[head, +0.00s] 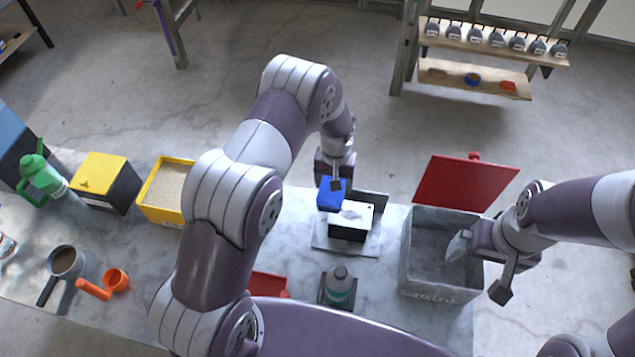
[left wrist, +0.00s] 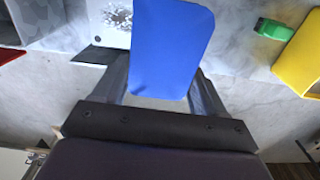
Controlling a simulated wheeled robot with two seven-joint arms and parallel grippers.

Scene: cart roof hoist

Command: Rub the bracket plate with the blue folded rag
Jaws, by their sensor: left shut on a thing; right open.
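The blue folded rag (head: 331,194) is held between the fingers of my left gripper (head: 336,182), and it fills the middle of the left wrist view (left wrist: 172,45). The bracket plate (head: 358,217) is a white plate on a dark block, just below and right of the rag in the head view. A dark speckled patch marks the plate, which shows at the top of the left wrist view (left wrist: 110,36). The rag overlaps its edge in view; I cannot tell whether they touch. My right gripper (head: 481,267) is open by the grey bin.
The grey bin (head: 418,287) with a raised red lid (head: 466,184) stands right of the plate. A yellow sand box (head: 160,210), orange cup (head: 116,280) and green bottle (head: 42,178) are at left.

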